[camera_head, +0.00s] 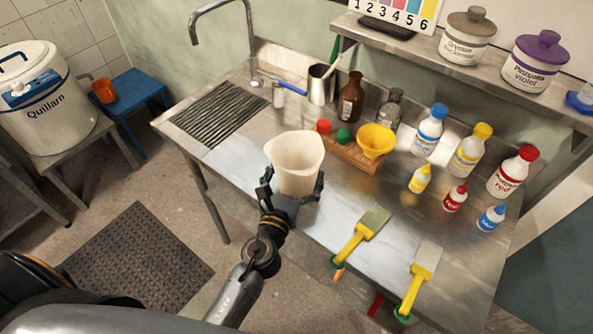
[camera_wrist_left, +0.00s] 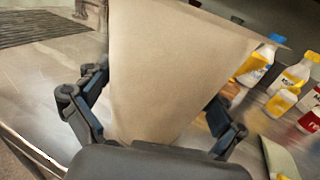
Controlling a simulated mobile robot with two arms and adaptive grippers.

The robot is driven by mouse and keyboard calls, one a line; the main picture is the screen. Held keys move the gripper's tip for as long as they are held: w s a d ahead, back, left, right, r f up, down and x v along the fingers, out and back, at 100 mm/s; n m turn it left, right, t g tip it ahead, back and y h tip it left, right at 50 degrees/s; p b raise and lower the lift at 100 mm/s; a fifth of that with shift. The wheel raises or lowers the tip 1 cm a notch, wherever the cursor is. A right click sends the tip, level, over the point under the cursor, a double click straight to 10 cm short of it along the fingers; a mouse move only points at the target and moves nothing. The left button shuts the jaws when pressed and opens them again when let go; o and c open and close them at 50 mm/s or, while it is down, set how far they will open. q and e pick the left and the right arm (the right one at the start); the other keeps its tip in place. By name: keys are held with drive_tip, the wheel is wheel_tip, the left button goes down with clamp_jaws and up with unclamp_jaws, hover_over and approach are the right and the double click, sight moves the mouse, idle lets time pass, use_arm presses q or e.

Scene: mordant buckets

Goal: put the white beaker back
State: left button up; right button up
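The white beaker (camera_head: 297,160) is a plain tapered jug with a spout, upright or nearly so, at the front of the steel bench in the head view. My left gripper (camera_head: 291,190) has one finger on each side of its lower part and looks shut on it. In the left wrist view the beaker (camera_wrist_left: 165,75) fills the middle between the two fingers (camera_wrist_left: 155,125). Its base is hidden by the gripper, so I cannot tell whether it touches the bench. My right gripper is not in view.
Behind the beaker are a wooden rack (camera_head: 354,152) with a yellow funnel (camera_head: 376,139) and a brown bottle (camera_head: 350,99). Several dye bottles stand to the right. The ribbed drainboard (camera_head: 219,113) is clear.

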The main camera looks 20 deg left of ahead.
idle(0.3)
use_arm(q)
drive_tip(key=shift+r, duration=0.25)
drive_tip(key=s+b, duration=0.1)
drive_tip(key=s, duration=0.2)
drive_tip(key=s+b, duration=0.1)
drive_tip(key=s, duration=0.3)
drive_tip(key=s+b, duration=0.2)
drive_tip(key=s, duration=0.1)
drive_tip(key=shift+s+f, duration=0.2)
drive_tip(key=shift+f, duration=0.1)
drive_tip(key=shift+s+r+b, duration=0.25)
drive_tip(key=shift+s+b, duration=0.05)
drive_tip(key=shift+s, duration=0.55)
drive_tip(key=shift+a, duration=0.1)
